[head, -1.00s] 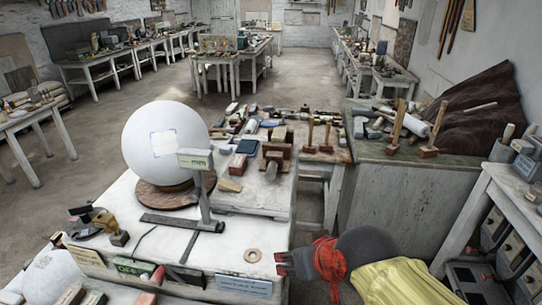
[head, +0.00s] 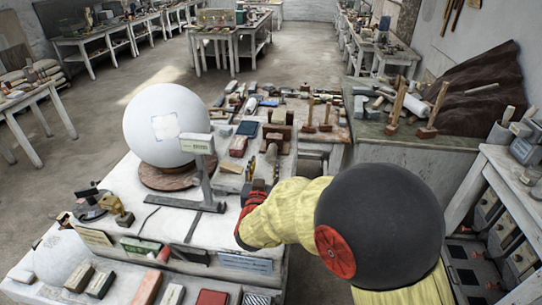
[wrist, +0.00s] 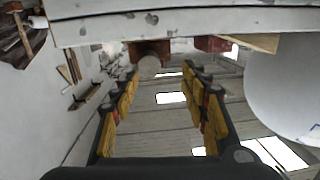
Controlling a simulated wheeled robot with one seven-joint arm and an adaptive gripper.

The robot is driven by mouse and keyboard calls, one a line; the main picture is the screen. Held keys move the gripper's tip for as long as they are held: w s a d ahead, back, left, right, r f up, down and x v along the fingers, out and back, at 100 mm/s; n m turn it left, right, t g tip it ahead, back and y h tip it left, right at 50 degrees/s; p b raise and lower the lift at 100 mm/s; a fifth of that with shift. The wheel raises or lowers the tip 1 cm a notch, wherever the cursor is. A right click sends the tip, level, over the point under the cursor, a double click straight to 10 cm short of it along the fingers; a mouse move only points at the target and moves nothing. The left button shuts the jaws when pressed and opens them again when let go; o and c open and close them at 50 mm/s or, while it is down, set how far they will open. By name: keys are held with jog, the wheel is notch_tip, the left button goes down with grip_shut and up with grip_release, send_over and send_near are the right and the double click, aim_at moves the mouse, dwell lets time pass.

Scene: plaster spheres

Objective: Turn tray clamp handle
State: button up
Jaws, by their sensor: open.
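The tray clamp (head: 277,132) is a red-brown wooden block at the tray's right part in the head view, with a pale round handle (head: 271,153) pointing toward me. In the wrist view, which looks upside down, the clamp (wrist: 140,48) sits at the tray's edge (wrist: 215,22), and the round end of the handle (wrist: 149,67) faces me. My gripper (head: 262,180) is in front of the clamp. Its yellow-padded fingers (wrist: 160,78) are spread, with the handle end showing between and just beyond their tips. I cannot tell whether they touch it.
A large white sphere (head: 158,125) stands on a round brown base left of the clamp. A grey metal stand with a label (head: 197,145) is between the sphere and my arm. Loose blocks and tools crowd the tabletop. Open floor lies beyond the table.

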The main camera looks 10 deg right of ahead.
aim_at(270, 160)
jog(key=shift+s+d+f+h, duration=0.1)
jog(key=shift+d+f+h, duration=0.45)
jog(key=shift+h, duration=0.35)
jog(key=x, duration=0.7)
jog(key=shift+w+d+r, duration=0.1)
jog(key=shift+w, duration=0.2)
jog(key=c, duration=0.3)
jog(key=c, duration=0.8)
grip_shut()
jog(key=shift+m+b, duration=0.6)
